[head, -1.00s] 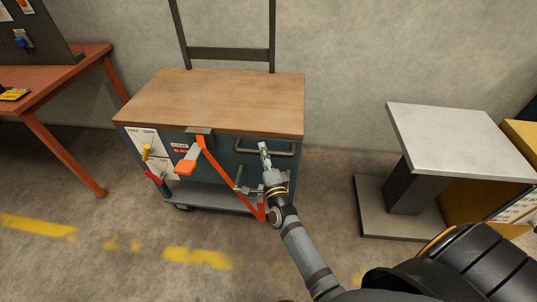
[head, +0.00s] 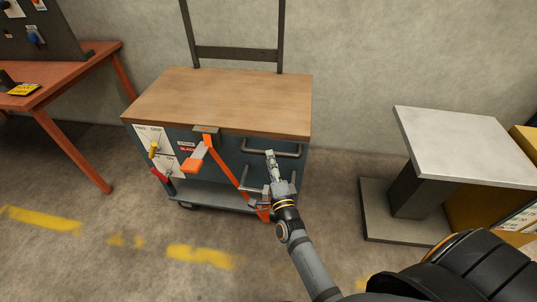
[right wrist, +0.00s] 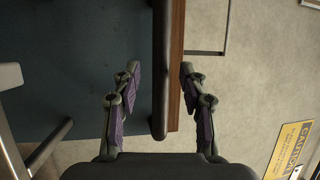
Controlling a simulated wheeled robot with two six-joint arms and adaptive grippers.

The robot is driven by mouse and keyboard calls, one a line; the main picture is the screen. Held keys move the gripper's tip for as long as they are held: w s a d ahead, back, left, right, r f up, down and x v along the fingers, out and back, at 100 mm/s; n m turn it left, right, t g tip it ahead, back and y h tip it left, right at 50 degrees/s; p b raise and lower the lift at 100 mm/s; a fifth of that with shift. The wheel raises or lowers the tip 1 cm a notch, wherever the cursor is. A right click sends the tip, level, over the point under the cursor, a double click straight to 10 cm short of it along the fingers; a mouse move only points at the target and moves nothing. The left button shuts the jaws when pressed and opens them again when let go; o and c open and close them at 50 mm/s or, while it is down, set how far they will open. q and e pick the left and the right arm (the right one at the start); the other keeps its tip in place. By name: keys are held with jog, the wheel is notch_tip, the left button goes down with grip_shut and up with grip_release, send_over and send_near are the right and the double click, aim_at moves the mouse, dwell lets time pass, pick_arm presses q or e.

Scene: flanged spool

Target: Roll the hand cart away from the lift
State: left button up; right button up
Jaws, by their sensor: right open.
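The hand cart has a wooden top (head: 215,98), a blue-grey body and a tall dark frame at its back. A grey bar handle (head: 288,154) is on its front, at the upper right. My right gripper (head: 270,154) is open just in front of this handle, with its tips at about the handle's height. In the right wrist view a dark bar or edge (right wrist: 160,60) lies between the open fingers; I cannot tell if they touch it. The lift (head: 465,145), a pale plate on a dark post, stands to the right, apart from the cart. My left gripper is not in view.
An orange strap (head: 224,162) runs down the cart's front, with an orange paddle (head: 193,164) beside it. A red-brown workbench (head: 75,75) stands at the left. Floor with worn yellow marks (head: 200,256) lies open in front of the cart. A wall is behind.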

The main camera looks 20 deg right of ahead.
jog(key=shift+v, duration=2)
